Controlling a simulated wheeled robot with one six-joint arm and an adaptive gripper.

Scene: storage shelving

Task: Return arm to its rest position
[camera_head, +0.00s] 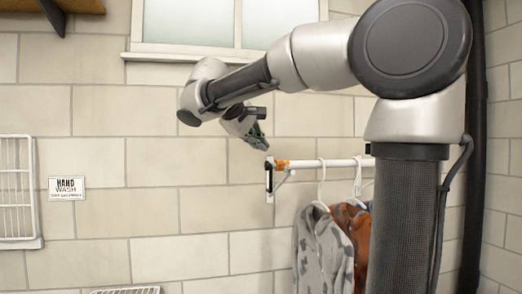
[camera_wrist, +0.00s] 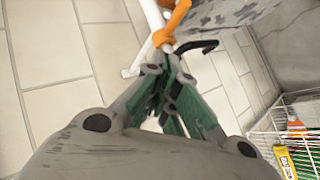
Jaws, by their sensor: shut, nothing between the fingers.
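My arm (camera_head: 325,56) reaches left from the column at the right in the head view, with its wrist (camera_head: 205,88) in front of the tiled wall. My gripper (camera_head: 260,140) hangs below the wrist, angled down to the right, just above the left end of the clothes rail in the picture. In the wrist view my gripper (camera_wrist: 168,80) has its green-padded fingers shut, with nothing visible between them. The exact gap between the fingertips and the rail cannot be told.
A white clothes rail (camera_head: 318,163) with an orange piece (camera_head: 281,164) carries a grey patterned garment (camera_head: 322,252) and an orange one (camera_head: 352,225). A wire rack (camera_head: 16,190) hangs at far left. A window (camera_head: 228,24) is behind the arm. A wire basket (camera_wrist: 300,110) shows in the wrist view.

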